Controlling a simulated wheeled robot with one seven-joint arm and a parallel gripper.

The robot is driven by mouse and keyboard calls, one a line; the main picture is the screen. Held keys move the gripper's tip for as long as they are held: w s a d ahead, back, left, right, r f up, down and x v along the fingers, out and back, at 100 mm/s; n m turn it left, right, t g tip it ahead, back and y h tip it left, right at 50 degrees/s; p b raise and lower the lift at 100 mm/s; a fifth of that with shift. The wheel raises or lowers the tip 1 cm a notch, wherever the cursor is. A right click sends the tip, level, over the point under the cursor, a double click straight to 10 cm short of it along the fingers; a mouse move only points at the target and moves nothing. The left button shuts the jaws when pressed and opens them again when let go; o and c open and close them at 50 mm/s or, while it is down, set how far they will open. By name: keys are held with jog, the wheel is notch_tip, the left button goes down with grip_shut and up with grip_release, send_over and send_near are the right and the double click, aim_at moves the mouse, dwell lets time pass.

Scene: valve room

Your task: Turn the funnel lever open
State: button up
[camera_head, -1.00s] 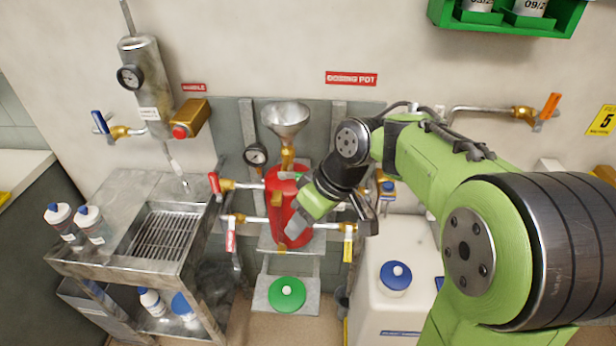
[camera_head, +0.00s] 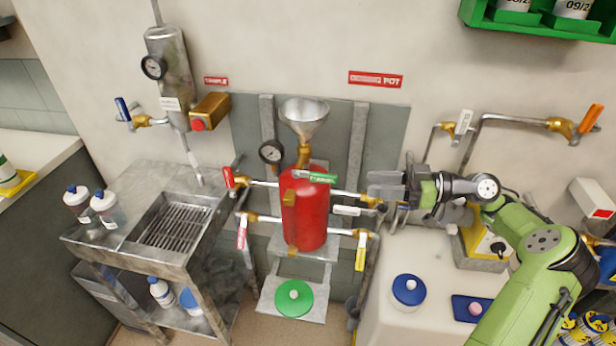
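A metal funnel (camera_head: 304,113) stands over a red pot (camera_head: 304,215) on the back wall, on a brass fitting (camera_head: 303,156). A green lever (camera_head: 322,178) sits just below that fitting, at the top of the pot, lying roughly sideways to the right. My gripper (camera_head: 372,186) is to the right of the pot, pointing left toward the green lever, with a gap between them. Its grey fingers are seen nearly end to side, so the spacing between them is unclear. I see nothing held in it.
Side pipes carry a red lever (camera_head: 228,178), a red-and-white lever (camera_head: 242,232), a white lever (camera_head: 347,210) and a yellow lever (camera_head: 361,250). A gauge (camera_head: 271,152) is left of the funnel.

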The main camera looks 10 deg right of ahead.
aim_at(309, 176)
jog(key=shift+t+y, duration=0.3)
jog(key=shift+t, duration=0.2)
jog(key=b+x, duration=0.3)
jog(key=x, duration=1.1)
jog(key=shift+w+d, duration=0.15)
jog(key=shift+w, duration=0.05)
grip_shut()
